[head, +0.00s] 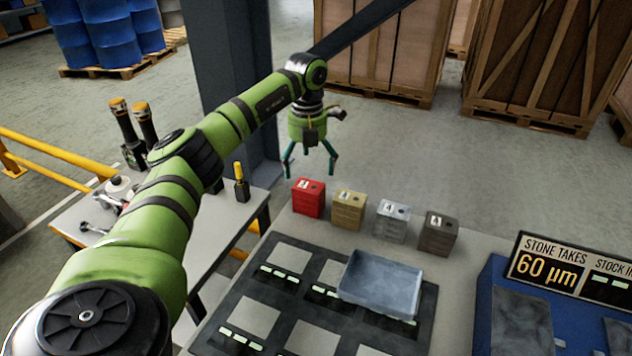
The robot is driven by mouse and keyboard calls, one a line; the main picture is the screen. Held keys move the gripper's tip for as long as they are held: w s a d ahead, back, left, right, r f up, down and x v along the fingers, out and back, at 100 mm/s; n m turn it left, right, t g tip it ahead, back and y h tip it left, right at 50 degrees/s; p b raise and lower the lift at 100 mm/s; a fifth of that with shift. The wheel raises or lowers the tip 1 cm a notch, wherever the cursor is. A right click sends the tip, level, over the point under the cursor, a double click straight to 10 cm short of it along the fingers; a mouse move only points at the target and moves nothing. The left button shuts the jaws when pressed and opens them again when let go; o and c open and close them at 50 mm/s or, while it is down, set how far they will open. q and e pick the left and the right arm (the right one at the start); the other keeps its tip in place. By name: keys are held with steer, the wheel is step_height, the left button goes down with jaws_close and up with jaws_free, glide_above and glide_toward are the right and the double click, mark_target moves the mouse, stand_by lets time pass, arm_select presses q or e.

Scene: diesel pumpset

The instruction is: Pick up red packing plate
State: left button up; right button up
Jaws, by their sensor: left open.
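A red block-like stack of plates (308,199), the only red one, stands at the back edge of the table at the left end of a row. I cannot tell single plates apart in it. My left gripper (311,172) is above and around the back of the red stack, with its teal fingers spread and pointing down. Nothing shows between the fingers. Whether the fingers touch the stack is hard to tell; they appear above it. My right gripper is not in view.
Beside the red stack stand a yellow stack (349,210), a silver stack (391,221) and a dark grey stack (438,234). A grey-blue tray (380,284) lies on a dark board with pale squares (262,318). A sign (572,270) stands at right.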

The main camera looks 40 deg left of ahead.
mark_target(308, 185)
arm_select(q)
steer(key=shift+s+d+f+p, duration=0.1)
steer(key=shift+s+f+p, duration=0.15)
steer(key=shift+f, duration=0.3)
steer(key=shift+s+f+p, duration=0.1)
steer(key=shift+f+p, duration=0.15)
steer(key=shift+f, duration=0.25)
step_height(308, 185, down, 3)
steer(key=shift+w+r+p, duration=0.1)
steer(key=shift+r+p, duration=0.1)
steer(key=shift+p, duration=0.1)
steer(key=shift+f, duration=0.3)
steer(key=shift+c, duration=0.4)
steer(key=shift+w, duration=0.1)
steer(key=c, duration=1.8)
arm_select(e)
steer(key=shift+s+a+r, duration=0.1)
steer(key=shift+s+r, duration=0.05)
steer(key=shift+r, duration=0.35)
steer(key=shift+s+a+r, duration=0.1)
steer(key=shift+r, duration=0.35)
